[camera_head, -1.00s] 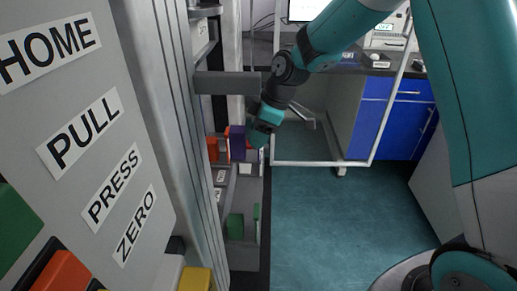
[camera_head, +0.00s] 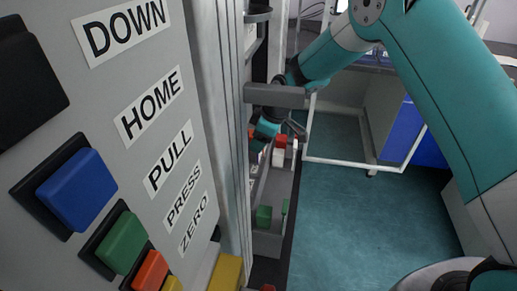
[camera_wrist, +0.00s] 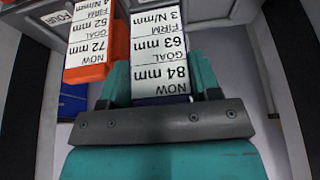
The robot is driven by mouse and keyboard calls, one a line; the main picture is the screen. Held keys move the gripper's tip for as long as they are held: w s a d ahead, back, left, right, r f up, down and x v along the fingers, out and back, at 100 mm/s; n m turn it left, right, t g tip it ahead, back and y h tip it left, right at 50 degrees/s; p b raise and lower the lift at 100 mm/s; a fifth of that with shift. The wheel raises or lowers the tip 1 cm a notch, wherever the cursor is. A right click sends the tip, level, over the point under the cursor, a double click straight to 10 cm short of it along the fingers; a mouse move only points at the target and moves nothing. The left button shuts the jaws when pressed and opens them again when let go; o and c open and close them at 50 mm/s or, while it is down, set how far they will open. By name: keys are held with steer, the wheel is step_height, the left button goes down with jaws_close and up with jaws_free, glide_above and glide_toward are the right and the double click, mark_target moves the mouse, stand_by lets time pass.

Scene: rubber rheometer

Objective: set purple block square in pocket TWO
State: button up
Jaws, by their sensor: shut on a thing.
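In the wrist view my gripper (camera_wrist: 162,92) has its teal fingers on both sides of a block with a white label reading NOW 84 mm, GOAL 63 mm, FIRM 3 N/mm. A dark purple edge shows under the label, so this is the purple block (camera_wrist: 160,50). In the head view my gripper (camera_head: 268,132) is beyond a grey bar, low by the machine, and I cannot make out the purple block there. No label reading TWO is legible, so I cannot tell whether the block is in a pocket.
An orange block (camera_wrist: 122,42), labelled NOW 72 mm, stands close left of the held block, with a blue block (camera_wrist: 73,98) lower down. A FOUR label (camera_wrist: 58,17) is at top left. The grey bar (camera_head: 275,95) juts out near my arm. A green block (camera_head: 263,215) sits nearer.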

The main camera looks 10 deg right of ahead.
mark_target(260, 158)
steer(key=shift+f, duration=1.85)
steer(key=shift+f, duration=0.1)
steer(key=o, duration=1)
steer(key=shift+c, duration=0.2)
steer(key=shift+d+r, duration=0.1)
steer(key=shift+r, duration=0.25)
steer(key=v, duration=1.1)
steer(key=shift+s+d+r, duration=0.15)
steer(key=shift+d+r, duration=0.05)
steer(key=shift+r, duration=0.05)
